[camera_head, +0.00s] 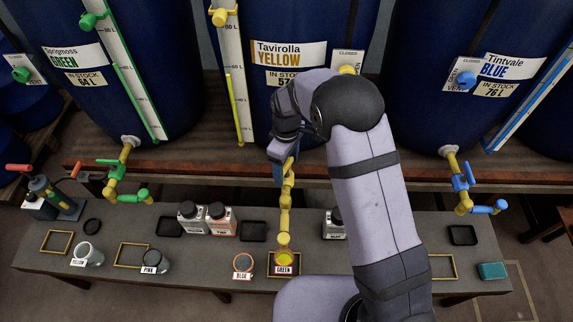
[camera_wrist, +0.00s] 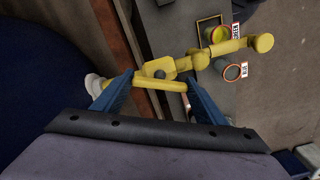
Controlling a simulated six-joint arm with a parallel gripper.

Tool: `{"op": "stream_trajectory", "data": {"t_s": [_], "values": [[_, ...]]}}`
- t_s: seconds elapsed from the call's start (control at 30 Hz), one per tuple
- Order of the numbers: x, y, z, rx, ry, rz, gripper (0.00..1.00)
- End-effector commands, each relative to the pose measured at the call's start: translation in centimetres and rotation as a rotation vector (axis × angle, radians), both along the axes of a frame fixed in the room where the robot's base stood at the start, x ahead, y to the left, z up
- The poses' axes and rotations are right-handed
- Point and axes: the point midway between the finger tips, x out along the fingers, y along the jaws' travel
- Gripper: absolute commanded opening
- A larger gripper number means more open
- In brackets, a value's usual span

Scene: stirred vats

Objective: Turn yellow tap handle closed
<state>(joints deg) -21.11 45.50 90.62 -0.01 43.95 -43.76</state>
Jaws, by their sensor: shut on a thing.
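The yellow tap (camera_head: 286,196) hangs from the middle vat, labelled Tavirolla yellow. Its yellow handle (camera_wrist: 160,84) is a bar that lies between the two blue fingers of my gripper (camera_wrist: 160,82) in the wrist view. The fingers close on the bar from its two ends. The bar runs roughly along the tap's pipe there. In the head view my gripper (camera_head: 282,165) is at the top of the tap, and it and my arm mostly hide the handle. A jar labelled green (camera_head: 284,270) with yellow contents stands under the spout; it also shows in the wrist view (camera_wrist: 217,36).
A green tap (camera_head: 128,180) is at the left and a blue tap (camera_head: 467,188) at the right. A jar labelled blue (camera_head: 243,265) stands beside the filled jar. Bottles (camera_head: 207,219) stand behind on the bench. The shelf edge is close to my gripper.

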Motion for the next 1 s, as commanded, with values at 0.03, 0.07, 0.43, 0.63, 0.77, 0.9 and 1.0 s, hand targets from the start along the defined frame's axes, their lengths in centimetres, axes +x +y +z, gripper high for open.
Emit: {"op": "stream_trajectory", "data": {"t_s": [0.03,0.07,0.43,0.63,0.77,0.9,1.0], "values": [[0.06,0.05,0.17,0.001,-0.002,-0.045,0.43],[0.06,0.06,0.17,0.001,-0.002,-0.073,0.43],[0.11,0.08,0.19,0.001,-0.003,-0.424,0.43],[0.15,0.08,0.19,0.002,-0.004,-0.614,0.43],[0.17,0.08,0.19,0.003,-0.004,-0.736,0.43],[0.18,0.08,0.19,0.003,-0.005,-0.859,0.43],[0.19,0.08,0.19,0.003,-0.005,-0.937,0.43]]}}
